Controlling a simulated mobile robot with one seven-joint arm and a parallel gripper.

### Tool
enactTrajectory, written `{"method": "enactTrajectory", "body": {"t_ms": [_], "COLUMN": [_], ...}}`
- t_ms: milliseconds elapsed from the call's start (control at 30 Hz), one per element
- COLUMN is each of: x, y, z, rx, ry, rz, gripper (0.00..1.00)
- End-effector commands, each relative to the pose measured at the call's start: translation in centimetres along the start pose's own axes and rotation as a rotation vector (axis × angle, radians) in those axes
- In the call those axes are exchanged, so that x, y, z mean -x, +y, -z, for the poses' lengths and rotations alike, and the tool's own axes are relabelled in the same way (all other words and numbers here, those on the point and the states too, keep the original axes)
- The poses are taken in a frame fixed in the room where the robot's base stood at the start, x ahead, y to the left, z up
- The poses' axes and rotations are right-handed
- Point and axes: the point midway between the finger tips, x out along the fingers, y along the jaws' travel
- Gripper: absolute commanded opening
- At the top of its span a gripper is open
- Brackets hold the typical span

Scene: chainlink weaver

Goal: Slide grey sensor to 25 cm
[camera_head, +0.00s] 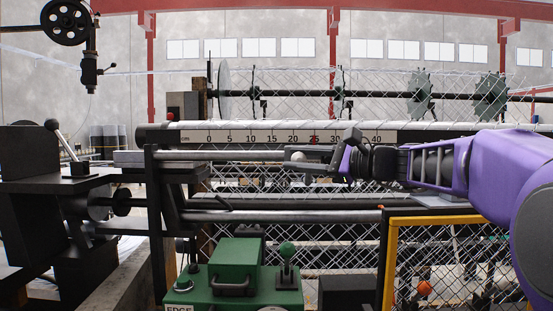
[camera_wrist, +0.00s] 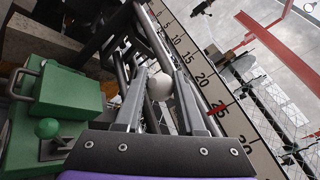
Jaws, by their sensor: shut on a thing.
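The grey sensor shows as a pale grey round knob (camera_head: 298,157) on the upper steel rail (camera_head: 230,155), below the scale. In the head view it lies under the stretch between the 20 and 25 marks, nearer 20. The scale strip (camera_head: 185,138) has a red 25 mark. My gripper (camera_head: 296,160) reaches in from the right. In the wrist view my gripper's two grey fingers (camera_wrist: 158,95) stand either side of the knob (camera_wrist: 159,86) and are shut on it. The sensor's body below the knob is hidden by the fingers.
A green box (camera_head: 235,262) with a green-knobbed lever (camera_head: 287,250) stands in front, below the rails. A yellow-framed mesh guard (camera_head: 388,262) is at lower right. A lower rail (camera_head: 280,215) runs parallel. Black machinery (camera_head: 35,165) fills the left. The upper rail left of the knob looks clear.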

Motion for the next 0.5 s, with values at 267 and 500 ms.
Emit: {"method": "enactTrajectory", "body": {"t_ms": [267,500], "x": [0.25,0.15], "y": [-0.33,-0.2], "z": [0.11,0.07], "rx": [0.003,0.002], "ry": [0.004,0.002], "rz": [0.007,0.004], "gripper": [0.0,0.68]}}
